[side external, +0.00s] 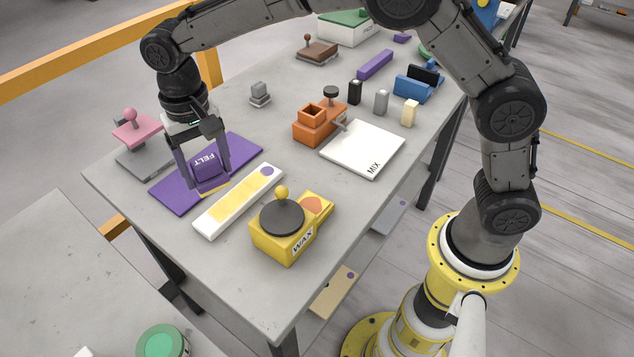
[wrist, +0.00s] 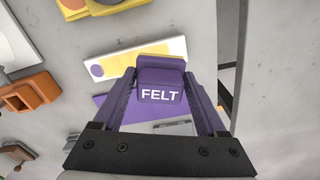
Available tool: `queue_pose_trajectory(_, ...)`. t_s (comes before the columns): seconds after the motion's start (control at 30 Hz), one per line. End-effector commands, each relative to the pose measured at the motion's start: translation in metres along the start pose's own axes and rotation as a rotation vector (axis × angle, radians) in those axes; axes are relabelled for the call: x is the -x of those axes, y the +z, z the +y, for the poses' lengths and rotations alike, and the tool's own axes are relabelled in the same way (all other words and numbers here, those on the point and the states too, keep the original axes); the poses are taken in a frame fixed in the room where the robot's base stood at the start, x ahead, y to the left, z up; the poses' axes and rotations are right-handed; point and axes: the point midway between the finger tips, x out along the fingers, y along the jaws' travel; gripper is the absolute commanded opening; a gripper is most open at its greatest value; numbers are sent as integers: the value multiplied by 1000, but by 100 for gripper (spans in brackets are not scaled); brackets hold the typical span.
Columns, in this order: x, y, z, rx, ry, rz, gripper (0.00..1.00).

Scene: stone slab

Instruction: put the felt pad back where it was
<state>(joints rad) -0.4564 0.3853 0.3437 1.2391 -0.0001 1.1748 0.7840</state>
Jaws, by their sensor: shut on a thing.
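The felt pad is a purple block marked FELT (side external: 207,166); it also shows in the wrist view (wrist: 160,90). My gripper (side external: 206,178) is shut on it, one finger on each side. The pad is at or just above a flat purple mat (side external: 178,195) near the slab's left end; I cannot tell whether it touches. A small yellow edge shows by the pad's lower side. In the wrist view the purple mat (wrist: 110,108) lies partly hidden behind the pad and fingers.
A white strip with a yellow band (side external: 210,222) lies close to the mat's right. A yellow WAX block (side external: 275,245) stands beyond it. A grey base with a pink-knobbed stamp (side external: 137,130) stands at the mat's left. An orange box (side external: 312,125) and white MIX plate (side external: 362,148) lie farther right.

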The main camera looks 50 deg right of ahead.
Motion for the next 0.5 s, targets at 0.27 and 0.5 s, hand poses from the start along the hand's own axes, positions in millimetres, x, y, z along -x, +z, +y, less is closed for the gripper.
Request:
queue_pose_trajectory(0.27, 37, 24, 101, -135, -3, 4, 30)
queue_pose_trajectory(0.5, 50, 73, 188, -260, -4, 5, 30)
